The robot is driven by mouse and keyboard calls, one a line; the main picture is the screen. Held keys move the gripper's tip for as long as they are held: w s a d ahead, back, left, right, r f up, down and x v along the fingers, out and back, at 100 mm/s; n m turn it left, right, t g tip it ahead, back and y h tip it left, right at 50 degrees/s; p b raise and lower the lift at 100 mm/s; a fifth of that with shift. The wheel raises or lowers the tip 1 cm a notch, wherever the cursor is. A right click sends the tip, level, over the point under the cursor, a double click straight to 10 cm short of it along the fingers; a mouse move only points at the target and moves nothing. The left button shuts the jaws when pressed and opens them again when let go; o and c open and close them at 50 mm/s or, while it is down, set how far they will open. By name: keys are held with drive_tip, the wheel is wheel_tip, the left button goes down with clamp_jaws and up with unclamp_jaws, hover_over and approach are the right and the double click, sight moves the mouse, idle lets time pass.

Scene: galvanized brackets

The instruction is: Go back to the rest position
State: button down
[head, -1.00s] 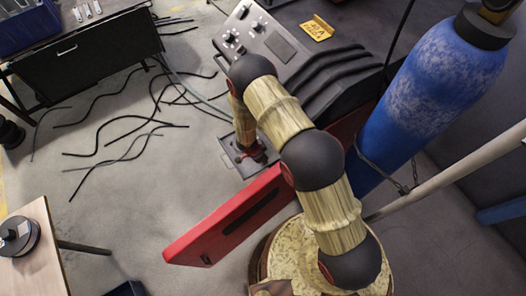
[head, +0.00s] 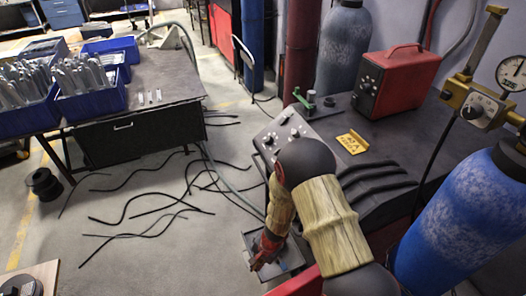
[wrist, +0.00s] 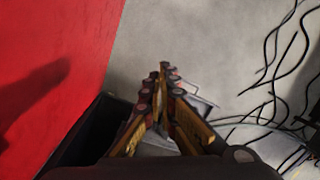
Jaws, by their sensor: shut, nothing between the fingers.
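My gripper (head: 264,250) hangs low at the end of my arm in the head view, pointing down beside the grey machine. In the wrist view its two fingers (wrist: 163,72) meet at the tips, shut with nothing between them. A grey metal box (head: 285,262) lies below and beside the gripper in the head view; I cannot tell whether they touch. A red panel (wrist: 55,70) fills the left of the wrist view, with a shadow on it.
A dark workbench (head: 135,140) carries blue bins (head: 95,104) of metal brackets. Black cables (head: 150,215) lie on the floor. A blue gas cylinder (head: 445,220) stands at right. A red unit (head: 400,82) and a yellow sign (head: 352,142) sit on the grey machine (head: 340,125).

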drive_tip(key=s+d+r+n+g, duration=0.1)
drive_tip(key=s+r+n, duration=0.1)
drive_tip(key=r, duration=0.8)
drive_tip(key=s+d+r+n, duration=0.2)
drive_tip(key=s+r+n, duration=0.1)
drive_tip(key=r, duration=0.8)
drive_tip(key=s+d+r+n+t+h, duration=0.1)
drive_tip(key=s+d+r, duration=0.3)
drive_tip(key=r, duration=0.6)
drive_tip(key=s+d+r+t+h, duration=0.1)
drive_tip(key=s+d+r+t, duration=0.2)
drive_tip(key=d+r, duration=0.5)
drive_tip(key=s+d+r+n+t+h, duration=0.1)
drive_tip(key=s+d+r+t, duration=0.2)
drive_tip(key=r, duration=0.8)
drive_tip(key=s+d, duration=0.2)
drive_tip(key=d, duration=0.1)
drive_tip(key=shift+d+r+n, duration=0.25)
drive_tip(key=shift+r+n, duration=0.05)
drive_tip(key=shift+r, duration=0.1)
